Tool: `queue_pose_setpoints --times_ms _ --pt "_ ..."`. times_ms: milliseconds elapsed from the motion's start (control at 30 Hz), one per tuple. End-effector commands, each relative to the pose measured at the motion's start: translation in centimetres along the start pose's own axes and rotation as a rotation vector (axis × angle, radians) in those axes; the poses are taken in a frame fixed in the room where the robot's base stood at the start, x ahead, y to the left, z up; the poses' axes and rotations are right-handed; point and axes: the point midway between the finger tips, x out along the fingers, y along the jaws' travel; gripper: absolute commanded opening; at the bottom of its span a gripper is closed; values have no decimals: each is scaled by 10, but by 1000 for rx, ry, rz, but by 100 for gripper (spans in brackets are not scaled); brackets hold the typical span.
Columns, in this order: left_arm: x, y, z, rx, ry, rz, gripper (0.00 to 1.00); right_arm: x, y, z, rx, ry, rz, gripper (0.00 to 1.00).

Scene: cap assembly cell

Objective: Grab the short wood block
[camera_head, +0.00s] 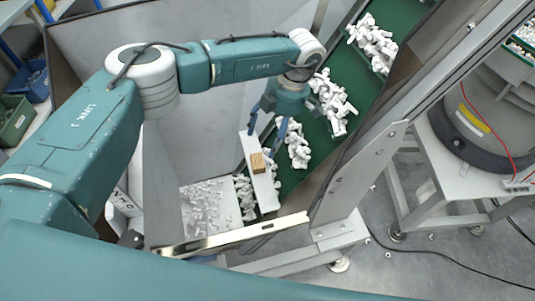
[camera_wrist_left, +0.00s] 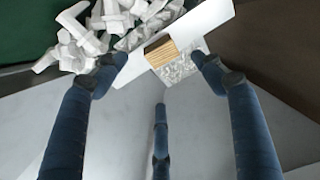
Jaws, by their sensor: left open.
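The short wood block (camera_head: 258,162) is small and light brown with a striped grain. It lies on a narrow white board (camera_head: 250,148) in the head view. The left wrist view also shows the block (camera_wrist_left: 161,50) on the white board (camera_wrist_left: 205,18), beyond my fingertips and between them. My left gripper (camera_head: 268,121) is open and empty. It is above the far end of the board, apart from the block. Its blue fingers (camera_wrist_left: 163,62) are spread wide in the wrist view. My right gripper is not in view.
A green conveyor (camera_head: 312,150) with piles of white parts (camera_head: 333,103) runs beside the board. More white parts (camera_head: 205,205) lie in the bin below. Grey walls (camera_head: 160,165) enclose the bin, and a metal post (camera_head: 350,175) stands at the right.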

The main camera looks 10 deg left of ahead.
Motion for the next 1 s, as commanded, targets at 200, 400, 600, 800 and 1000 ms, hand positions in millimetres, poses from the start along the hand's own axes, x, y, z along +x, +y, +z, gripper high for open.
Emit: queue_pose_setpoints --times_ms 200,400,600,800,1000 --pt "34 -1 -1 -2 3 -4 69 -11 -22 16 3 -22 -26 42" --pt "52 -1 -1 -1 2 -2 69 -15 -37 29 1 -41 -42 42" --pt "75 -1 -3 -1 3 -4 69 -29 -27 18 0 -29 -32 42" --pt "101 0 -1 0 1 -1 69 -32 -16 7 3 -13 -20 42" --pt "104 0 -1 0 1 0 69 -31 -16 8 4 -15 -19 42"
